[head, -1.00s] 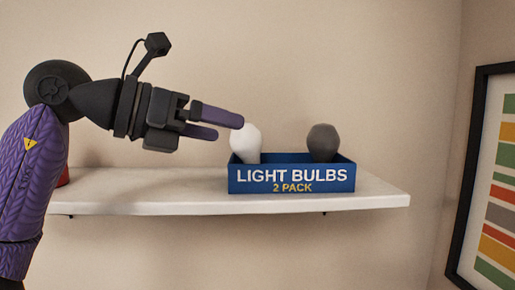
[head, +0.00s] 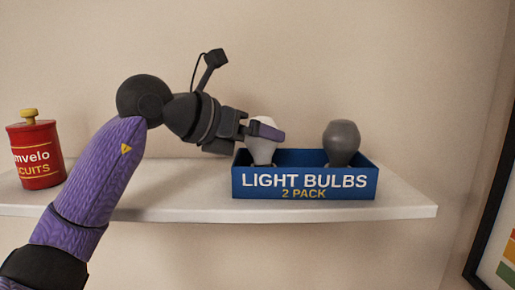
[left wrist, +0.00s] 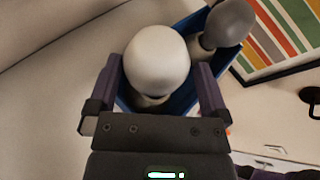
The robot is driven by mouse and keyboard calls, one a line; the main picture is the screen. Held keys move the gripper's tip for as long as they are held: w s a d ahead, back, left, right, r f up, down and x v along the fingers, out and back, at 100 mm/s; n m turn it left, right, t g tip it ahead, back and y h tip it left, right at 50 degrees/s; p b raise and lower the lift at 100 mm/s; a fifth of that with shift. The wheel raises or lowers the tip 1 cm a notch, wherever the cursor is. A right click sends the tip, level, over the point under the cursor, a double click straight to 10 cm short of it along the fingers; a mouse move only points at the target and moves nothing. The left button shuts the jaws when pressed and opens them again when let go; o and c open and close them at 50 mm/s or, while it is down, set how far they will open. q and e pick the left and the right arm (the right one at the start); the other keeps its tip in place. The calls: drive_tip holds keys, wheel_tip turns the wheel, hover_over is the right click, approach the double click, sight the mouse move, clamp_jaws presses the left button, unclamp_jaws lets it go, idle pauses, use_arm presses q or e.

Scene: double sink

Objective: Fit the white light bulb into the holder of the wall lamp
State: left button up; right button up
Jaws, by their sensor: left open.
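The white light bulb (head: 262,150) stands upright in the left part of the blue box (head: 305,183) labelled LIGHT BULBS 2 PACK. My left gripper (head: 266,131) is at the bulb's upper part, with its fingers open on either side of it. In the left wrist view the white bulb (left wrist: 157,62) lies between the two spread fingers, with small gaps showing beside it. A finger hides part of the bulb in the head view. The wall lamp and its holder are not in view.
A grey bulb (head: 341,143) stands in the right part of the box. The box is on a white wall shelf (head: 405,205). A red biscuit tin (head: 37,155) with a yellow knob stands at the shelf's left. A framed striped picture (head: 500,230) hangs at right.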

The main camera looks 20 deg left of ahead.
use_arm(q)
drive_tip(key=shift+c, duration=1.2)
drive_tip(key=shift+w, duration=0.2)
drive_tip(key=c, duration=0.4)
drive_tip(key=shift+r, duration=0.1)
